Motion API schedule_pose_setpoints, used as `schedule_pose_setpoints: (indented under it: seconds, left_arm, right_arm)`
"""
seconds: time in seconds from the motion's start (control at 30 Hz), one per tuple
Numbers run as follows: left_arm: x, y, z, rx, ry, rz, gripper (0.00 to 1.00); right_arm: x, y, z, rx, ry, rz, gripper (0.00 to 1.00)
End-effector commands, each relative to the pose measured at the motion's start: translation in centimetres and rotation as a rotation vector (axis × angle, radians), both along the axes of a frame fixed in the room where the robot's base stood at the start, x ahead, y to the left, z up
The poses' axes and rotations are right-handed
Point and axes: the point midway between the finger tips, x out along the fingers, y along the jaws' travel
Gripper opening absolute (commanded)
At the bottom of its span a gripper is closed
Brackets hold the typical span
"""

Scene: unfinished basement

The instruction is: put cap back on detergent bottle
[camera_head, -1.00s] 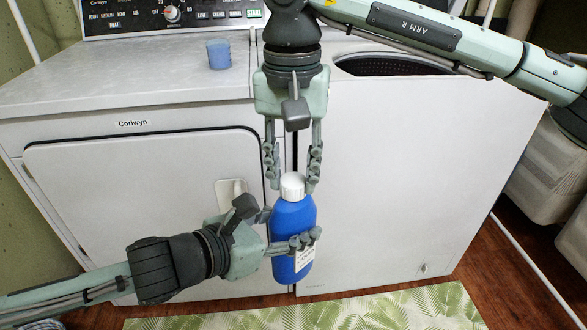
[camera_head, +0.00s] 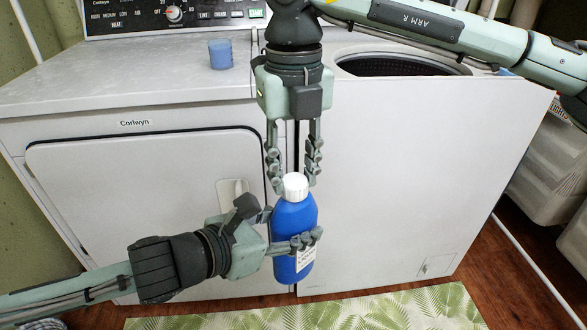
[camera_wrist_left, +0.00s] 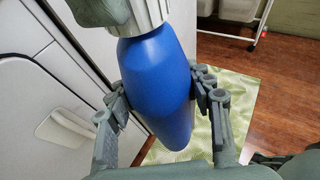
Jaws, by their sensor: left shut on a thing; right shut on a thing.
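The blue detergent bottle (camera_head: 293,222) is held upright in front of the washer and dryer. My left gripper (camera_head: 283,243) is shut around its body from the left. The bottle also fills the middle of the left wrist view (camera_wrist_left: 157,88). The white ribbed cap (camera_head: 295,186) sits at the bottle's top, in line with its neck; I cannot tell how tightly it is seated. It also shows at the top of the left wrist view (camera_wrist_left: 146,15). My right gripper (camera_head: 293,182) points down from above, shut on the cap with a finger on each side.
A blue cup (camera_head: 220,54) stands on the dryer top (camera_head: 130,75). The washer (camera_head: 410,170) with its open tub is at the right. A leaf-patterned rug (camera_head: 400,310) lies on the wooden floor below. White bins (camera_head: 550,160) stand at the far right.

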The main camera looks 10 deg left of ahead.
Motion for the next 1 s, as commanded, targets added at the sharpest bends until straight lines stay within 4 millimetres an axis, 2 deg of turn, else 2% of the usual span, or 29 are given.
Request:
schedule_pose_setpoints:
  seconds: [0.4,0.6,0.67,0.8,0.83,1.0]
  left_arm:
    - [-0.04,-0.07,0.12,-0.002,-0.002,-0.002,0.0]
    - [-0.04,-0.07,0.12,-0.002,-0.002,-0.002,0.0]
    - [-0.04,-0.07,0.12,-0.002,-0.002,-0.002,0.0]
    - [-0.04,-0.07,0.11,-0.002,-0.002,-0.002,0.0]
    - [-0.04,-0.07,0.11,-0.002,-0.002,-0.002,0.0]
    - [-0.03,-0.07,0.13,-0.002,-0.002,-0.002,0.0]
  right_arm:
    - [0.05,-0.24,0.02,0.001,-0.001,-1.077,0.21]
    - [-0.01,-0.31,0.0,0.001,-0.002,-1.513,0.21]
    - [-0.02,-0.3,-0.01,0.001,-0.001,-1.58,0.21]
    - [-0.01,-0.3,-0.02,0.001,0.0,-1.57,0.21]
    - [-0.02,-0.3,-0.02,0.0,-0.001,-1.57,0.36]
    - [-0.04,-0.29,-0.03,0.0,-0.001,-1.568,0.57]
